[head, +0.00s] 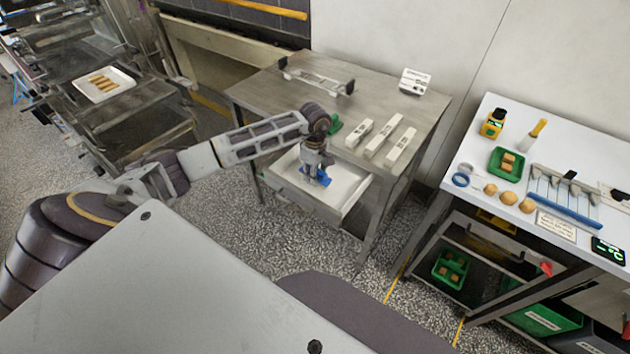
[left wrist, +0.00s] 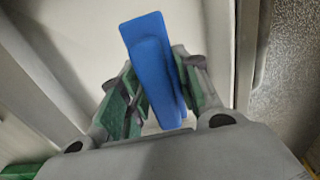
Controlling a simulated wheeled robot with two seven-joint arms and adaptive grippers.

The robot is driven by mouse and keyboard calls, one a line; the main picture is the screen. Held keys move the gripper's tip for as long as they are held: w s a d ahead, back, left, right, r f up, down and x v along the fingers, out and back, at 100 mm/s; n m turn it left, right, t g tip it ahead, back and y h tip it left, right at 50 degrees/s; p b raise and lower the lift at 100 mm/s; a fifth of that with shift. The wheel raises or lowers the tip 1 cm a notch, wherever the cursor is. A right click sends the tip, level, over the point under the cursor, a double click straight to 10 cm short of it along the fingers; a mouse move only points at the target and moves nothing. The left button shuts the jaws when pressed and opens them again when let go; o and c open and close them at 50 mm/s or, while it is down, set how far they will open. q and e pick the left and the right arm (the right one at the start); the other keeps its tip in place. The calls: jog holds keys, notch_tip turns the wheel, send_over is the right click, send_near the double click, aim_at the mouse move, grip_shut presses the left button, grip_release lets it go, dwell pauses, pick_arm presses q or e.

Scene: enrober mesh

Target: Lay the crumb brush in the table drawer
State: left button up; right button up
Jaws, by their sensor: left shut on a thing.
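The crumb brush (head: 322,180) is blue and is held by my left gripper (head: 318,172) over the open table drawer. In the left wrist view the brush (left wrist: 153,62) sits between the two green-padded fingers of my left gripper (left wrist: 155,97), which are shut on it. The drawer (head: 345,190) is pale inside and pulled out from the steel table (head: 300,95). The brush appears in or just above the drawer; I cannot tell whether it touches the bottom. The drawer's pale floor (left wrist: 80,35) lies behind the brush in the left wrist view. My right gripper is not in view.
A white bench (head: 520,215) with small items is at the right. A conveyor with a white tray (head: 120,80) is at the far left.

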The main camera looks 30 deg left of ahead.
pick_arm(q)
jog(key=shift+f, duration=2)
jog(key=o, duration=1.1)
jog(key=shift+o, duration=0.2)
jog(key=shift+r, duration=0.25)
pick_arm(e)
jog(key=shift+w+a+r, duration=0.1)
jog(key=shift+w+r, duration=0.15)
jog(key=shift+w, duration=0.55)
